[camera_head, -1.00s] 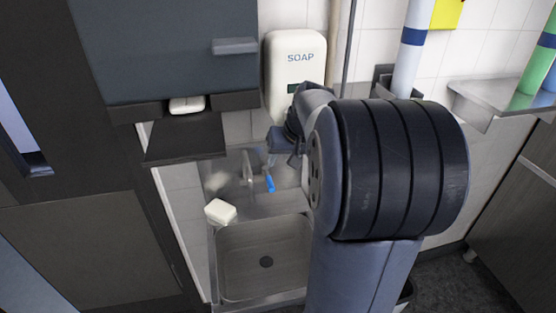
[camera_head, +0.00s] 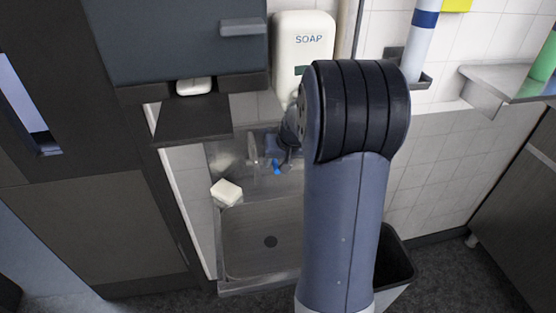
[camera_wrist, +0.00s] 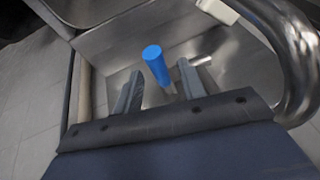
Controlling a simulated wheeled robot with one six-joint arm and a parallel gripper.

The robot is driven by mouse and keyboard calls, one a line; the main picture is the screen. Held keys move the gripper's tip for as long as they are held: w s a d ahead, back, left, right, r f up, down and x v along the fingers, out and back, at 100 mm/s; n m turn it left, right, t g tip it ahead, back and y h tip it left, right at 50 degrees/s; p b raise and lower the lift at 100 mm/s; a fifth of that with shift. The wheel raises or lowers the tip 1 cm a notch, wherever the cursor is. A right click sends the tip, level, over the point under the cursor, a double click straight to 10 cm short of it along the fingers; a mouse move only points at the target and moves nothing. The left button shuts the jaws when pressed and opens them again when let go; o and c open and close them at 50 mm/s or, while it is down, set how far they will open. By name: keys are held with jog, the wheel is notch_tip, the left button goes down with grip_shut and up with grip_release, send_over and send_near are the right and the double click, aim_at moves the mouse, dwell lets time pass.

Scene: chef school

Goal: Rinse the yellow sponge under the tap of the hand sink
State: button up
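A pale cream block (camera_head: 227,192) lies on the left rim of the hand sink (camera_head: 262,240); it is the only sponge-like thing I see, and its colour looks more cream than yellow. The steel basin looks empty. The tap (camera_head: 253,150) has a lever with a blue end (camera_head: 277,167). In the wrist view the curved chrome tap spout (camera_wrist: 303,75) is at the right. My gripper (camera_wrist: 160,68) is open and empty, with the blue lever end (camera_wrist: 154,55) showing between its fingers; I cannot tell whether they touch it. No water stream is visible.
A white soap dispenser (camera_head: 301,45) hangs on the wall behind the tap. A dark ledge (camera_head: 192,122) is at the left above the sink. A dark bin (camera_head: 396,258) stands on the floor at the right. A steel shelf (camera_head: 500,92) is farther right.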

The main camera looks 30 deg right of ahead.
jog(key=shift+c, duration=0.5)
grip_shut()
jog(key=d+n+y+b, duration=0.1)
jog(key=n+b, duration=0.1)
jog(key=b, duration=0.1)
jog(key=shift+s+d+n, duration=0.1)
jog(key=shift+d+n, duration=0.3)
jog(key=shift+o, duration=0.5)
grip_release()
